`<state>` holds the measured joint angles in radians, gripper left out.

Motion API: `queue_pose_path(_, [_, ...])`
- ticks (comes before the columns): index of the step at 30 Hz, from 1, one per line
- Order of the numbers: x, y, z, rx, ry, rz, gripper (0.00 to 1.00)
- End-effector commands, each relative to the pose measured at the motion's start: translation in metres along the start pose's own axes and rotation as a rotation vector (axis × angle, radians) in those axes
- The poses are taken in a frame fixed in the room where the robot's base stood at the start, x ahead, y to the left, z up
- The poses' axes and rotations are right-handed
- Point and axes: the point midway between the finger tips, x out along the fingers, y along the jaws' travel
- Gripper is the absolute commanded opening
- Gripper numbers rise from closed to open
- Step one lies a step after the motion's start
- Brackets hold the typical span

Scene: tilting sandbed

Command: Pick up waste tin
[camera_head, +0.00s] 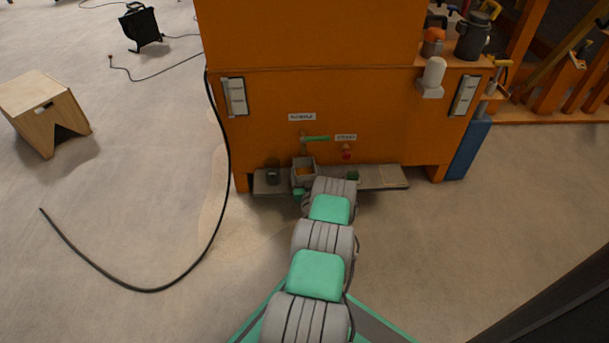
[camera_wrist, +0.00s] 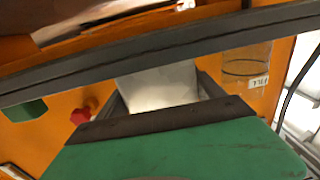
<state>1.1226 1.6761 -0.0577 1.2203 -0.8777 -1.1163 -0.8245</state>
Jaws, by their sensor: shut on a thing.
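The waste tin appears to be the small grey open-topped box (camera_head: 304,179) at the foot of the orange cabinet, with something tan inside it. My gripper (camera_head: 301,192) is low at its front and is shut on it; the fingertips are largely hidden by my arm. In the wrist view, a broad green part with a dark bar along its edge fills the bottom. Beyond the bar is a pale surface (camera_wrist: 160,88) between grey sloping sides. I cannot tell whether the tin has left the shelf.
A low grey shelf (camera_head: 382,176) runs along the cabinet (camera_head: 270,105). A dark jar (camera_head: 272,174) stands left of the tin. A green handle (camera_head: 315,138) and red knob (camera_head: 347,155) are just above. A black cable (camera_head: 226,170) hangs at the left.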

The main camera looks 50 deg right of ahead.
Motion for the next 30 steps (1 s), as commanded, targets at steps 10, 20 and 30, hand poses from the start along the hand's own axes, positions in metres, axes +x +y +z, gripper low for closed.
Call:
queue_pose_path(10, [0.0, 0.0, -0.001, 0.0, 0.001, 0.001, 0.24])
queue_pose_path(20, [0.0, 0.0, -0.012, 0.0, 0.001, 0.001, 0.24])
queue_pose_path(30, [-0.023, 0.018, -0.039, 0.004, -0.003, 0.006, 0.24])
